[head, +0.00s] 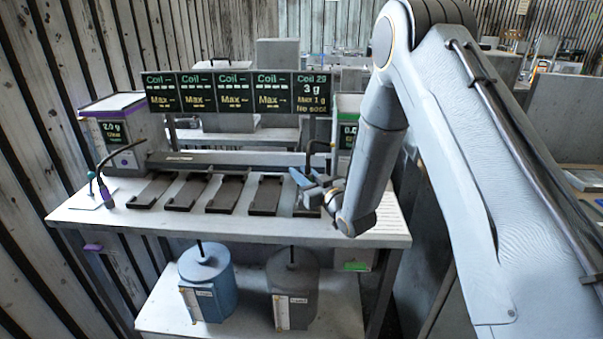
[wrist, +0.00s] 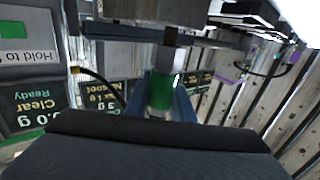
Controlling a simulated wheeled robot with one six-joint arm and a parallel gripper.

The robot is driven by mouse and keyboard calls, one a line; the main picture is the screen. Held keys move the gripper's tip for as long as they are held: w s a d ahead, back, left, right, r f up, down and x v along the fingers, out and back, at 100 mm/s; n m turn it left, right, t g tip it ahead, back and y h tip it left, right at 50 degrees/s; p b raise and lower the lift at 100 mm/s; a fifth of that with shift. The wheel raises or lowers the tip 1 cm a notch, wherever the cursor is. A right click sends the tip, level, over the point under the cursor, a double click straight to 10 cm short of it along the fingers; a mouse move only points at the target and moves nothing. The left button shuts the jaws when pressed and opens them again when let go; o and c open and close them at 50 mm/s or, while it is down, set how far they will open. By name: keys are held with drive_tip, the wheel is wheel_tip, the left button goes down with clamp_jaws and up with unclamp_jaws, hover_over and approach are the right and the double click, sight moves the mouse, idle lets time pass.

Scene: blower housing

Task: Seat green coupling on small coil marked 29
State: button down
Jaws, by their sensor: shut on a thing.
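My gripper (head: 318,190) is low over the right end of the bench, by the rightmost dark cradle (head: 307,208). In the wrist view its blue-grey fingers (wrist: 166,95) are shut on the green coupling (wrist: 160,91). A pale metal piece and a dark stem (wrist: 171,38) line up with the coupling's far end; I cannot tell whether they touch or are joined. The display for coil 29 (head: 312,92) reads 3 g, Max 1 g, No seat. I cannot pick out a coil marked 29; my gripper and arm cover part of that station.
Several dark cradles (head: 230,195) line the white bench (head: 120,218). A purple-trimmed box (head: 118,130) reading 2.0 g stands left; a green-trimmed box (head: 347,130) stands right, partly behind my arm. A blue canister (head: 207,285) and a grey canister (head: 293,285) stand on the lower shelf.

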drive_tip(key=shift+f+b, duration=0.45)
drive_tip(key=shift+f, duration=0.25)
drive_tip(key=c, duration=1.4)
unclamp_jaws()
drive_tip(key=shift+c, duration=0.2)
drive_tip(key=shift+s+d, duration=0.1)
drive_tip(key=b+v, duration=0.2)
drive_tip(key=v, duration=0.5)
drive_tip(key=shift+s, duration=0.25)
drive_tip(key=shift+d, duration=0.15)
